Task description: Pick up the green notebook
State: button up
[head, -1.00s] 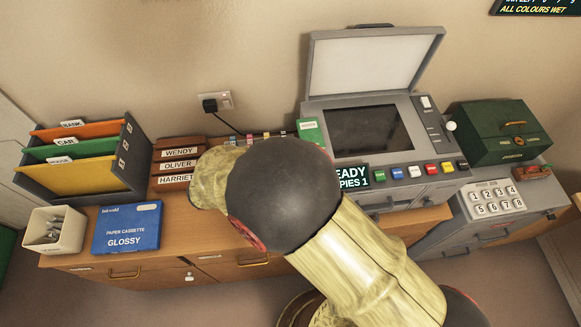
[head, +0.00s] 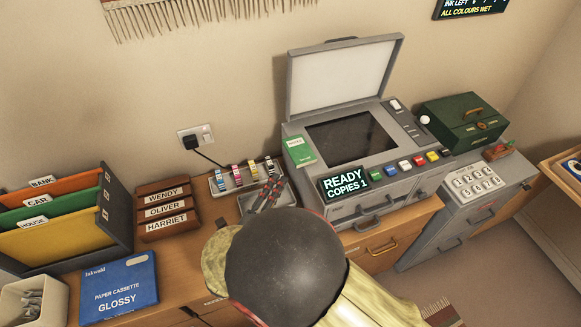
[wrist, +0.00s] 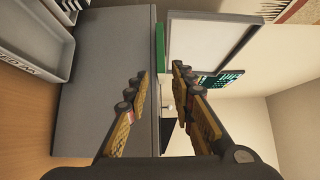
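The green notebook (head: 300,151) lies on the left end of the grey copier (head: 400,190), beside its dark glass. In the wrist view it shows as a thin green edge (wrist: 160,48) on top of the copier's grey side. My gripper (head: 266,191) is left of the copier and nearer to me than the notebook, mostly hidden behind my dark arm joint in the head view. In the wrist view my gripper (wrist: 160,78) has its two fingers apart with nothing held between them, and the notebook's edge appears beyond the fingertips.
The copier's raised lid (head: 340,80) stands behind the glass. A "READY COPIES 1" display (head: 345,184) sits at its front left. A tray of ink cartridges (head: 222,186) is left of the copier. A green box (head: 462,122) stands to the right.

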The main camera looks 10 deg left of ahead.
aim_at(293, 161)
jog(key=b+x, duration=0.1)
jog(key=x, duration=0.5)
jog(key=shift+w+d+r, duration=0.15)
jog(key=shift+w+d, duration=0.05)
jog(key=shift+w, duration=0.1)
jog(key=shift+w+d, duration=0.15)
jog(key=shift+w, duration=0.55)
jog(key=shift+f, duration=0.25)
grip_shut()
jog(key=shift+p, duration=0.3)
notch_tip(293, 161, up, 3)
jog(key=p, duration=0.2)
jog(key=shift+f+p, duration=0.2)
jog(key=shift+p, duration=0.15)
